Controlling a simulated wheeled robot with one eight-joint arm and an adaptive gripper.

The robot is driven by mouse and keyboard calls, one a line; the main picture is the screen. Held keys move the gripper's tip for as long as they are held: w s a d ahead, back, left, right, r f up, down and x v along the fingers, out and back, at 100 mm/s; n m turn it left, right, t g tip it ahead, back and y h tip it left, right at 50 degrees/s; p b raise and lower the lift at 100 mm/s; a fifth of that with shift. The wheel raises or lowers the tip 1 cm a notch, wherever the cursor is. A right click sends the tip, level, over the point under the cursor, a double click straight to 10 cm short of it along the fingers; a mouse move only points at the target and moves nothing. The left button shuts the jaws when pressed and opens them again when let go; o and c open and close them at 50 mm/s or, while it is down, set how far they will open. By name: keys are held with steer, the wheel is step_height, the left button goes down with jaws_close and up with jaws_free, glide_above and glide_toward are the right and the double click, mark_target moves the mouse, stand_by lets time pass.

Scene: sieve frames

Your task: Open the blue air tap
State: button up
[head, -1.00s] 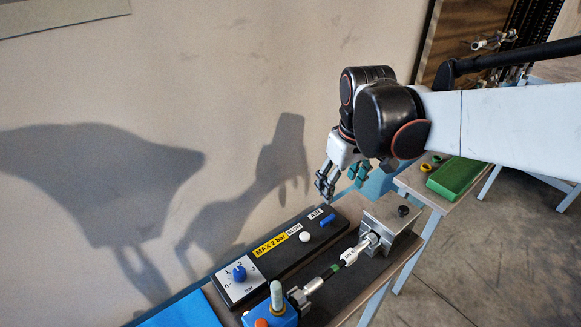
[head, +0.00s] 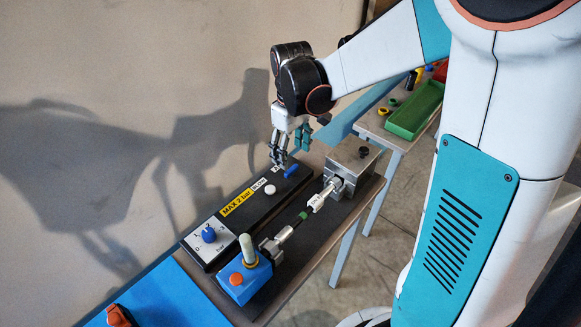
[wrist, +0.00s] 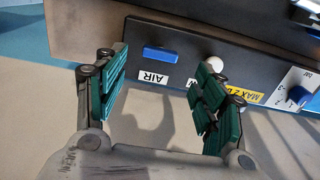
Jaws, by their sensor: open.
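The blue air tap (head: 291,170) is a small bar handle at the far end of a black panel (head: 235,217). It lies roughly along the panel, beside a white AIR label. In the wrist view the tap (wrist: 161,54) shows whole, with the AIR label (wrist: 153,78) next to it. My gripper (head: 290,151) is open and empty, pointing down just above the tap. In the wrist view its teal-padded fingers (wrist: 161,66) stand left and right of the tap in the picture. I cannot tell whether a finger touches the panel.
A white button (head: 270,189), a yellow MAX 2 bar label (head: 237,203) and a blue dial knob (head: 208,235) share the panel. A metal block (head: 350,163) with a rod assembly lies alongside. A blue box (head: 244,280) with a lever stands nearer. The wall is close behind.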

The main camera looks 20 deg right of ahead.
mark_target(291, 169)
step_height(291, 169, down, 6)
steer(key=shift+b, duration=0.9)
steer(key=c, duration=1.1)
